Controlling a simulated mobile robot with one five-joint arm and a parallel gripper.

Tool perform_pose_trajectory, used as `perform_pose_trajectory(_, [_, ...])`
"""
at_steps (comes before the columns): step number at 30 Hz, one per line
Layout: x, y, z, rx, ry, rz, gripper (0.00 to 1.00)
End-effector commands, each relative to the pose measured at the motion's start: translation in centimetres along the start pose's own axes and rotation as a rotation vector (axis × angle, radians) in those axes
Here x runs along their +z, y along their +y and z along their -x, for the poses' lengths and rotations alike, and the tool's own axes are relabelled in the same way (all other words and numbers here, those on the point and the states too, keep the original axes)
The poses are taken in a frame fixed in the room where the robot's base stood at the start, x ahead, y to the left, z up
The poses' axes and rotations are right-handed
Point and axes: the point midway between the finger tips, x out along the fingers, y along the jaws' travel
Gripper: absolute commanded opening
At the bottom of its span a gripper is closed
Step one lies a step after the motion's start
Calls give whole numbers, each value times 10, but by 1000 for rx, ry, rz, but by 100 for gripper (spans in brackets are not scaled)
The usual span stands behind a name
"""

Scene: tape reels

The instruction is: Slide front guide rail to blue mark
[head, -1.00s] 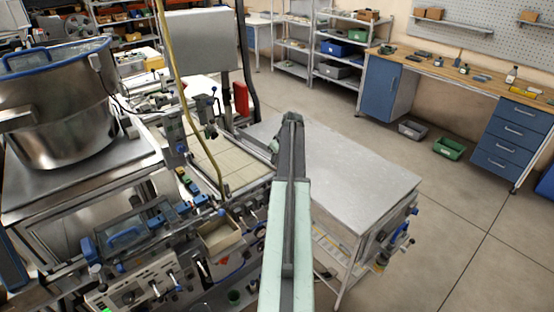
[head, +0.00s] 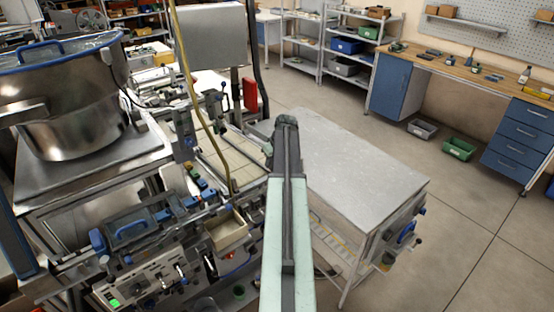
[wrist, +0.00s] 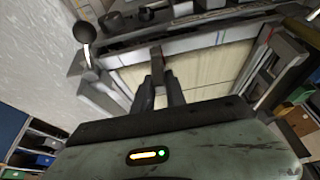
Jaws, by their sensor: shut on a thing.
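In the wrist view my gripper (wrist: 158,82) is shut on a narrow upright tab (wrist: 157,62), dark with a reddish-brown side. I take the tab as part of the front guide rail; its join to a rail is hard to make out. Pale cream belt slats (wrist: 195,70) lie beyond and beside the fingers, with a grey bar (wrist: 190,42) across their far side. In the head view the cream belt (head: 222,160) is left of my arm, and my fingers are hidden behind the arm's end.
A bare grey metal table (head: 360,165) stands right of my arm. A large steel bowl (head: 70,100) and a control panel (head: 140,285) are at left. A yellow hose (head: 200,110) hangs over the belt. A black ball knob (wrist: 84,32) stands beside the gripper. Open floor lies at right.

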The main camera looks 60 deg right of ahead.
Motion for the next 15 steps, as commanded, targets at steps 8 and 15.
perform_pose_trajectory(8, [1, 2, 0, 0, -2, -1, 38])
perform_pose_trajectory(15, [1, 2, 0, 1, -1, -1, 38])
